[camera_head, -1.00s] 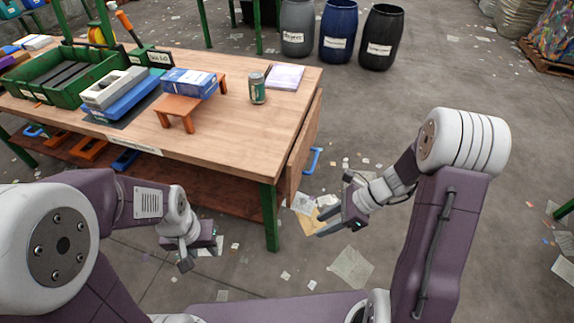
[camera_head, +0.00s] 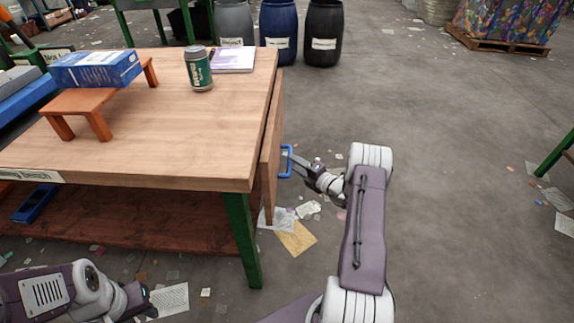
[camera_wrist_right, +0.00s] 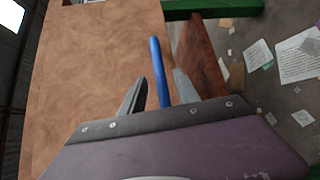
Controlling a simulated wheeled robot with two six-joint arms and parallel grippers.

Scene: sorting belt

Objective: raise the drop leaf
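The drop leaf (camera_head: 271,150) is a wooden panel hanging down, close to vertical, along the right edge of the workbench (camera_head: 190,130). A blue handle (camera_head: 285,162) sticks out from its outer face. My right gripper (camera_head: 294,162) is at the handle. In the right wrist view the blue handle (camera_wrist_right: 160,70) runs between the two spread fingers (camera_wrist_right: 160,92), with a gap visible on each side. The leaf's pale wood face (camera_wrist_right: 90,70) fills the left of that view. My left gripper (camera_head: 138,300) is low at the bottom left, apart from the bench; its fingers are unclear.
On the bench top are a green can (camera_head: 198,70), a purple-white booklet (camera_head: 233,60) and a blue box (camera_head: 95,68) on an orange stand (camera_head: 75,103). Barrels (camera_head: 323,35) stand behind. The floor right of the leaf is open, with scattered paper.

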